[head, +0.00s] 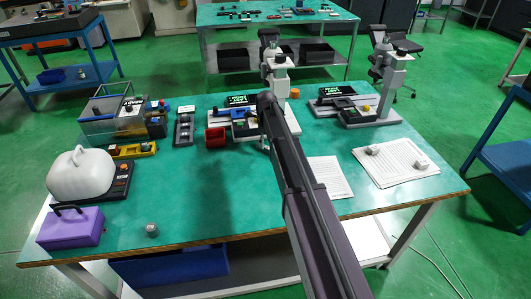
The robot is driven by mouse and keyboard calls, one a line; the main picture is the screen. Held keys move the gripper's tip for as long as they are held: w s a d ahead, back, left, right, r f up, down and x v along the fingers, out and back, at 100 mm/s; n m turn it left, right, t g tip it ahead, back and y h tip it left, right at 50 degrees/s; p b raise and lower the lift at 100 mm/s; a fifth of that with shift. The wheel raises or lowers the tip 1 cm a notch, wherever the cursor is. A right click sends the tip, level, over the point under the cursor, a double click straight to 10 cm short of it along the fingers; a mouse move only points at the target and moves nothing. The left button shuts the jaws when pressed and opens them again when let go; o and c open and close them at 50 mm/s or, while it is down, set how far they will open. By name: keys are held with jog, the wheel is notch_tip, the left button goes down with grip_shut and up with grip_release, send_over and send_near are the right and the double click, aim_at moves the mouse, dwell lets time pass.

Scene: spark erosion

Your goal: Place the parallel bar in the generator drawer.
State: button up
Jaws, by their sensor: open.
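I cannot make out the parallel bar with certainty. No part is plainly marked as the generator drawer; a blue drawer-like box (172,268) shows under the front left of the green-topped table (235,205). My arm reaches from the bottom right up over the table towards the near microscope-like stand (281,78).
A clear tank (97,127), yellow tray (134,151), red bin (215,137), white domed cover (81,172), purple box (70,228) and small metal cylinder (152,230) occupy the left. A second stand (391,75) and papers (396,165) occupy the right. The front middle is clear.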

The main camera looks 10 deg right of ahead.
aim_at(266, 146)
jog(key=shift+f+b, duration=1.35)
jog(key=shift+f, duration=0.3)
grip_shut()
